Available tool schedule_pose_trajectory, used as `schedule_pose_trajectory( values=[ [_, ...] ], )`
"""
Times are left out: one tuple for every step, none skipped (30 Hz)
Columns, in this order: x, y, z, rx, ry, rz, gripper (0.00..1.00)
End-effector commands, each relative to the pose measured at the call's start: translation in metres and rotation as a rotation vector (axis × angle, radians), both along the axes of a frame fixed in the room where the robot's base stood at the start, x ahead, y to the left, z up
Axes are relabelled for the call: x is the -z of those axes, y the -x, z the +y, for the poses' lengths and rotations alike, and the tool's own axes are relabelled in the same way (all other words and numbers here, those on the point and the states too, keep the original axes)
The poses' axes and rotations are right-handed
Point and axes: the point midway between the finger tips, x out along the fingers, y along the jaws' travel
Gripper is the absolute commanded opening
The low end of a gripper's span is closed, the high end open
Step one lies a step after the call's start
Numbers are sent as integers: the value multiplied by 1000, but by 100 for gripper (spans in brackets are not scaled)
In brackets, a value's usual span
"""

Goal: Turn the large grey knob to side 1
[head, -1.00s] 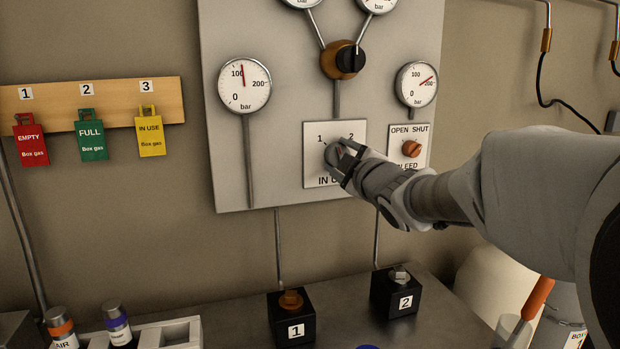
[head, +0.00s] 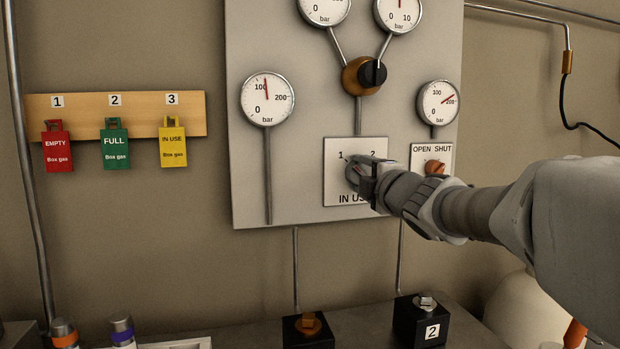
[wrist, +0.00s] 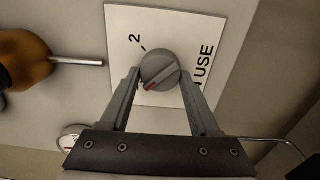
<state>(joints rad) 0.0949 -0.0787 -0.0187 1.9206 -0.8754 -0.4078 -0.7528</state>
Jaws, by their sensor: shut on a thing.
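The large grey knob (head: 352,172) sits on the white IN USE plate (head: 334,190), which is marked 1 at upper left and 2 at upper right. My gripper (head: 363,180) reaches in from the right and covers part of the knob and lettering. In the wrist view, my gripper is shut on the round knob (wrist: 160,67), with one finger on either side. The red mark on the knob points to the lower left there. The 2 and part of IN USE show on the plate (wrist: 165,20); the 1 is hidden there.
An orange bleed knob (head: 435,167) is close behind my wrist. A black-handled brass valve (head: 372,73) and gauges are above. Red, green and yellow tags (head: 173,147) hang at left. Black blocks 1 and 2 (head: 420,322) stand on the bench below.

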Motion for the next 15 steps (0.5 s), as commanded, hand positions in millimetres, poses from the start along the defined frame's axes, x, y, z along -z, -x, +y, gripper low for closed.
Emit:
schedule_pose_trajectory(
  values=[
    [-2,0,0,-1,4,-5,7],
    [-2,0,0,-1,4,-5,7],
    [-2,0,0,-1,4,-5,7],
    [-3,0,0,-1,4,-5,7],
    [-3,0,0,-1,4,-5,7],
    [-3,0,0,-1,4,-5,7],
    [-3,0,0,-1,4,-5,7],
    [-3,0,0,-1,4,-6,7],
    [-3,0,0,-1,4,-6,7],
    [-3,0,0,-1,4,-6,65],
    [-3,0,0,-1,4,-6,70],
    [-2,0,0,-1,3,-5,77],
    [-2,0,0,-1,3,-5,83],
    [-2,0,0,-1,3,-5,88],
    [-2,0,0,-1,3,-4,93]
  ],
)
